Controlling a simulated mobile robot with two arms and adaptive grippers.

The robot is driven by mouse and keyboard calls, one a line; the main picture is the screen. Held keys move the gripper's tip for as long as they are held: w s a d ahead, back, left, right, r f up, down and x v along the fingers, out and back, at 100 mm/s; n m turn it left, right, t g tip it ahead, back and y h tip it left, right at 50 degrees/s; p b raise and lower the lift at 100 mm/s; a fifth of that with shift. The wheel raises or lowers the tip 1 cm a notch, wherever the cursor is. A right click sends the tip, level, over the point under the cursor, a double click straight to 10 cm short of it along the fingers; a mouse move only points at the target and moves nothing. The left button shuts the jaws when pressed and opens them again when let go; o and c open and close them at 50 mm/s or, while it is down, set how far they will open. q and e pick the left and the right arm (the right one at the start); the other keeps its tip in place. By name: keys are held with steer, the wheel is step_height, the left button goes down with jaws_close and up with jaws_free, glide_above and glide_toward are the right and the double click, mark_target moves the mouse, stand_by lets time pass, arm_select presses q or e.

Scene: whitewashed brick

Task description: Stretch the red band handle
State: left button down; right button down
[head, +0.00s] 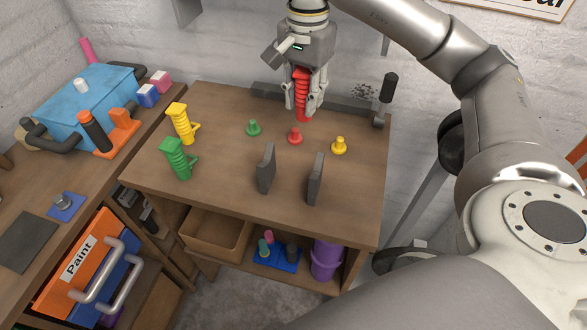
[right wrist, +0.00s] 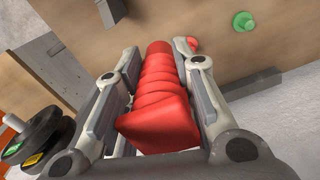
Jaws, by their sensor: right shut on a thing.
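The red band handle (head: 301,90) is a ribbed red grip, held upright between the fingers of my right gripper (head: 304,98) over the back of the wooden table. In the right wrist view the red handle (right wrist: 160,95) lies between both finger pads of the right gripper (right wrist: 155,85), which is shut on it. A red peg (head: 295,136) stands on the table in front of the handle. Whether the handle touches the table is hard to tell. My left gripper is not in view.
A green peg (head: 253,128) and a yellow peg (head: 339,146) flank the red one. Yellow (head: 182,122) and green (head: 177,158) handles stand at the table's left. Two grey upright plates (head: 266,168) (head: 315,178) stand in front. A black-handled lever (head: 388,88) is at the back right.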

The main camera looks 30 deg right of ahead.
steer(key=w+d+p, duration=0.1)
steer(key=w+d, duration=0.1)
steer(key=w, duration=0.4)
steer(key=shift+w, duration=0.2)
stand_by(0.9)
steer(key=shift+d, duration=0.15)
steer(key=shift+f, duration=0.2)
steer(key=shift+f+b, duration=2.15)
steer(key=shift+f, duration=1.15)
steer(key=c, duration=1.1)
jaws_free()
steer(key=shift+r, duration=0.1)
